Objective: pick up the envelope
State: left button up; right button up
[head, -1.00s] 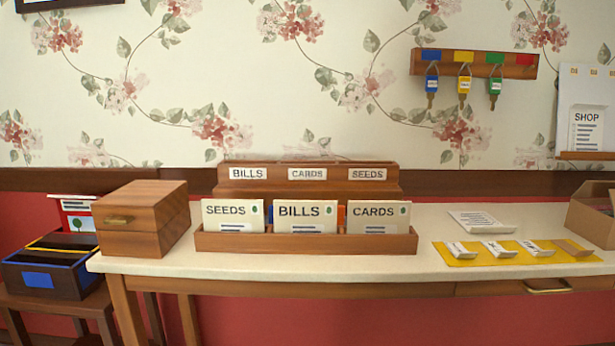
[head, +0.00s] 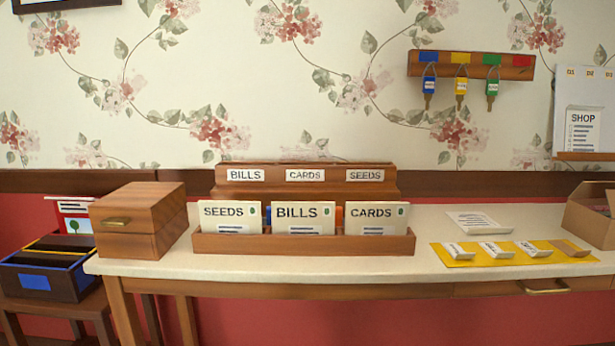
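Three cream envelopes stand upright side by side in a low wooden tray (head: 303,245) on the table. They are the SEEDS envelope (head: 230,217) at the left, the BILLS envelope (head: 304,218) in the middle and the CARDS envelope (head: 376,219) at the right. Their lower edges are hidden by the tray's front wall. A wooden sorter (head: 305,191) with slots labelled BILLS, CARDS and SEEDS stands behind them. A flat white printed paper or envelope (head: 477,222) lies on the table to the right. Neither of my grippers is in view.
A yellow mat (head: 457,263) with several small tags and a cardboard box (head: 592,218) are at the right. Keys hang on a wall rack (head: 472,66). The table's front strip is clear.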

aim_at(217, 217)
jog(key=i+j+z, duration=0.15)
jog(key=i, duration=0.25)
jog(key=i+j+z, duration=0.15)
jog(key=i, duration=0.25)
